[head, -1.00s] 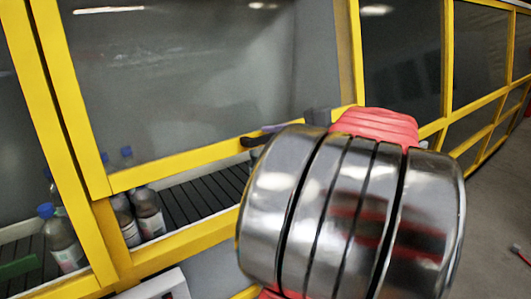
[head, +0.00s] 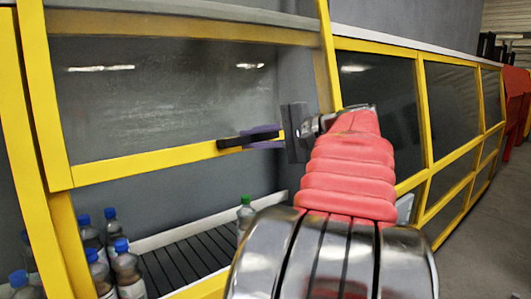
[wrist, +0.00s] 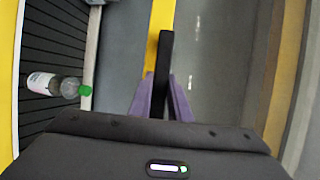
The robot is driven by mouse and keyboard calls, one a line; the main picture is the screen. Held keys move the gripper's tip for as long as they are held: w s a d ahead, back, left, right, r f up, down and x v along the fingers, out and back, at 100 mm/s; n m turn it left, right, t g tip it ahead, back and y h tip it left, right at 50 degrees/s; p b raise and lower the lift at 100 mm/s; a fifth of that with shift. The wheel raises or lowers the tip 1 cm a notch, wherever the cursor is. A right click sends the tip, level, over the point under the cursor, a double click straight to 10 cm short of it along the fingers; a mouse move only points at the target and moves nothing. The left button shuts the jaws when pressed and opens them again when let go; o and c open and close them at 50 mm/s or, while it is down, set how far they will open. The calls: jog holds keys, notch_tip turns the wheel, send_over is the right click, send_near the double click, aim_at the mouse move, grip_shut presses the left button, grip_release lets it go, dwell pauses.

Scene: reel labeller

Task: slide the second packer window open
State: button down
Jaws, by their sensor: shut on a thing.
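The packer window (head: 180,90) is a glass pane in a yellow frame, in the left half of the head view. Its lower yellow bar stands well above the conveyor, leaving a wide gap beneath. A black handle (head: 230,142) sits on that bar and also shows in the wrist view (wrist: 165,48). My gripper (head: 264,137), with purple fingers, is shut on the handle; the fingers lie on both sides of it in the wrist view (wrist: 161,95). My red-sleeved arm hides part of the frame at the right.
Behind the gap is a dark slatted conveyor (head: 185,262) with several blue-capped bottles at left. A green-capped bottle (head: 245,215) stands near my arm. More yellow-framed windows (head: 380,105) run off to the right. Grey floor (head: 475,240) is clear at far right.

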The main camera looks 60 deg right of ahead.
jog(key=shift+w+r, duration=0.1)
jog(key=shift+r, duration=0.45)
jog(key=c, duration=1.6)
grip_release()
jog(key=shift+c, duration=0.2)
jog(key=shift+f, duration=0.1)
jog(key=shift+d, duration=0.1)
jog(key=v, duration=1.4)
jog(key=shift+w, duration=0.1)
